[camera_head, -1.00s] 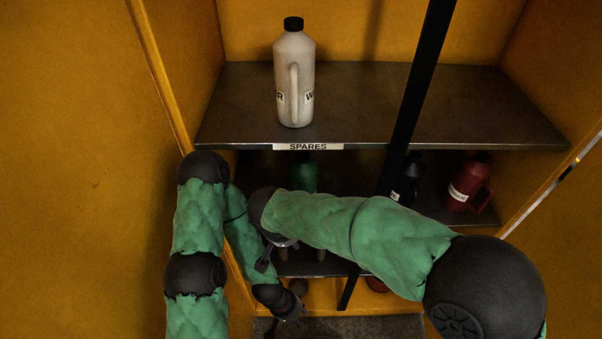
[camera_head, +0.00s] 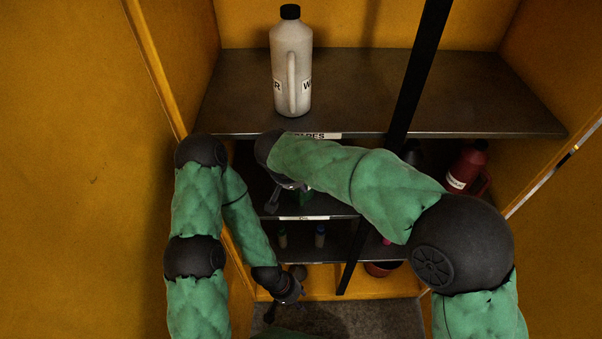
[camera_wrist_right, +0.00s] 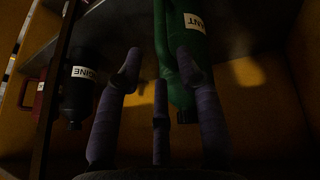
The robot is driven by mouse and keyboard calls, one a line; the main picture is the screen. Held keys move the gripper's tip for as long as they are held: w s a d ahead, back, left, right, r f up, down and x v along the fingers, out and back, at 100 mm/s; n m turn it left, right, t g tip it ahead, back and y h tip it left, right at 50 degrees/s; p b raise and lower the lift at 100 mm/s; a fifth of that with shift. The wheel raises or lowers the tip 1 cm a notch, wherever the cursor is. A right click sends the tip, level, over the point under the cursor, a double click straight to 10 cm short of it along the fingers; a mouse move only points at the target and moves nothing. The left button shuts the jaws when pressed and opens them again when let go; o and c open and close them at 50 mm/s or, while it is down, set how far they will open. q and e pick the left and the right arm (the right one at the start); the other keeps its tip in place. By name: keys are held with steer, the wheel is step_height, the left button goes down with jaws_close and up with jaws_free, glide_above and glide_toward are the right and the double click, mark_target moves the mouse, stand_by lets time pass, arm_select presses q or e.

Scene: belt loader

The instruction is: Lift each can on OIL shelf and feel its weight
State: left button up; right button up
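A green can (camera_head: 305,199) stands on the shelf under the SPARES shelf, mostly hidden by my right arm in the head view. A black can (camera_wrist_right: 80,88) labelled "ENGINE" and a red can (camera_head: 467,167) stand to the right in the head view. My left gripper (camera_head: 280,302) hangs low near the cabinet's bottom; its fingers are unclear.
A white can (camera_head: 291,70) stands on the SPARES shelf (camera_head: 350,100). A black post (camera_head: 417,75) crosses in front of the shelves. A lower shelf (camera_head: 300,254) holds small bottles (camera_head: 320,236). A red container (camera_head: 385,268) sits at the bottom. Yellow cabinet walls enclose both sides.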

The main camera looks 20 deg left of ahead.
steer(key=x, duration=0.2)
steer(key=w+x, duration=0.1)
steer(key=x, duration=0.2)
steer(key=shift+w+d, duration=0.1)
steer(key=shift+w, duration=0.05)
steer(key=shift+c, duration=0.3)
jaws_close()
steer(key=shift+r, duration=0.15)
